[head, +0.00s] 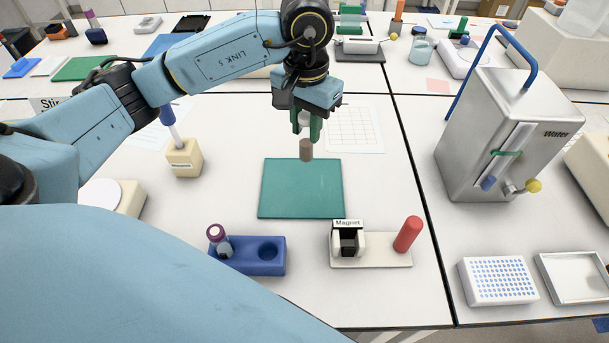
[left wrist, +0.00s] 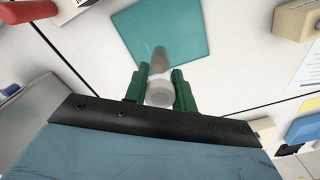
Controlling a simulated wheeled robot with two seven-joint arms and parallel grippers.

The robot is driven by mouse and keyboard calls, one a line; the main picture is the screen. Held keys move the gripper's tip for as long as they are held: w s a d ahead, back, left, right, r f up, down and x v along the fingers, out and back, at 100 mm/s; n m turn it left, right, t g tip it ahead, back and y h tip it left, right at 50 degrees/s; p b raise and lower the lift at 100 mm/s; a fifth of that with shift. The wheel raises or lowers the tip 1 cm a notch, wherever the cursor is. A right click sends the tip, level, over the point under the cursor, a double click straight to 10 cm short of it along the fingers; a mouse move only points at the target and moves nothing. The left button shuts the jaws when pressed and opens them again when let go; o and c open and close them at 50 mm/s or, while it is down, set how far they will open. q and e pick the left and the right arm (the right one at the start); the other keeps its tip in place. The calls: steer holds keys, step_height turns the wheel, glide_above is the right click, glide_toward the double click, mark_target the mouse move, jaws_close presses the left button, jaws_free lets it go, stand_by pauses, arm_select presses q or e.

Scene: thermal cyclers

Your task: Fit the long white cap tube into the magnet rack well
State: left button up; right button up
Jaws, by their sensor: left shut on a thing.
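My left gripper (head: 308,132) points down above the far edge of the green mat, shut on the white cap tube (head: 306,150). The tube hangs upright, its brownish lower part showing below the fingers. In the left wrist view its white cap (left wrist: 160,94) sits between the green fingertips (left wrist: 160,84). The magnet rack (head: 372,263), labelled "Magnet", stands near the table's front, right of the mat. Its dark well (head: 348,241) lies between white blocks, nearer the front than the tube and apart from it. My right gripper is not in view.
The green mat (head: 300,190) is bare. A red cylinder (head: 408,234) leans on the magnet rack's right end. A blue rack (head: 268,254) holds a purple-capped tube (head: 219,241) and has one empty hole. A metal water bath (head: 500,130) stands right.

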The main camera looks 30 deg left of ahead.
mark_target(302, 159)
arm_select(q)
steer(key=shift+s+a+f, duration=0.2)
steer(key=shift+a+f, duration=0.25)
steer(key=shift+f, duration=0.05)
step_height(302, 159, down, 5)
steer(key=shift+w+f+p, duration=0.1)
steer(key=shift+f+p, duration=0.1)
steer(key=shift+p, duration=0.1)
step_height(302, 159, down, 3)
steer(key=shift+f, duration=0.2)
steer(key=o, duration=1)
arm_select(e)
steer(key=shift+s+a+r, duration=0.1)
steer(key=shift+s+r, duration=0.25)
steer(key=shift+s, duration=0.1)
